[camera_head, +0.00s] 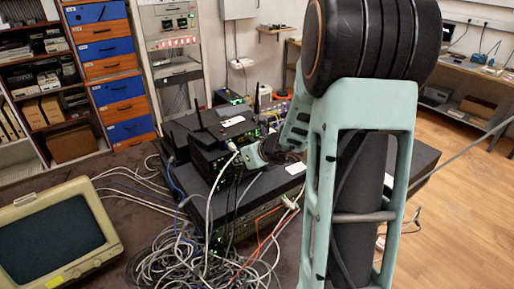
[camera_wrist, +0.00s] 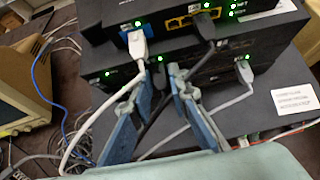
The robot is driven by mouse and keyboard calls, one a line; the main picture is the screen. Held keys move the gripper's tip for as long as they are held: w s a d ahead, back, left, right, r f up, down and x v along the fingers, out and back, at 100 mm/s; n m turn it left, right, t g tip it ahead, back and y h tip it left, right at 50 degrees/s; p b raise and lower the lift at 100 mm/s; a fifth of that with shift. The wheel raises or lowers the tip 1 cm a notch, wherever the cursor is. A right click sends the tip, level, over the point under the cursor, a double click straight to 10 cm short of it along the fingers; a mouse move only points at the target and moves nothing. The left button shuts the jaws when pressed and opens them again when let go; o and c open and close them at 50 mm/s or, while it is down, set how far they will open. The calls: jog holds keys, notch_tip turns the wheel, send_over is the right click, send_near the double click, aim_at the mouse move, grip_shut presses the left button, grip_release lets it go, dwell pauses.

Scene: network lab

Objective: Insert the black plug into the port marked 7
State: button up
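My gripper (camera_wrist: 160,73) reaches up to the front of the stacked black network devices. Its two blue-grey fingers lean toward each other. A dark plug-like shape (camera_wrist: 159,82) shows between the fingertips, just below a green light; I cannot tell whether the fingers touch it. A black plug (camera_wrist: 206,25) with a black cable sits at the yellow ports (camera_wrist: 180,21) of the upper device. I cannot read a 7 on any port for certain. In the head view my gripper (camera_head: 243,153) is at the device front, its tips partly hidden.
A white plug (camera_wrist: 138,44) sits at a blue port, and a grey plug (camera_wrist: 244,72) sits to the right of my gripper. Loose cables (camera_head: 190,262) pile in front of the devices. An old monitor (camera_head: 52,240) stands at the left.

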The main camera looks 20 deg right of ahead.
grip_shut()
jog(key=shift+s+f, duration=0.1)
jog(key=shift+s+d+b, duration=0.2)
jog(key=shift+s+b, duration=0.05)
jog(key=shift+s, duration=0.85)
jog(key=shift+s+d+b, duration=0.2)
jog(key=shift+s, duration=0.85)
jog(key=d+p, duration=0.2)
jog(key=d, duration=0.7)
jog(key=shift+w+a+p, duration=0.25)
jog(key=shift+w+a, duration=0.05)
jog(key=shift+w, duration=0.8)
jog(key=shift+w+a+p, duration=0.2)
jog(key=shift+w+a, duration=0.05)
jog(key=shift+w, duration=0.8)
jog(key=shift+w+a, duration=0.2)
jog(key=shift+w, duration=0.7)
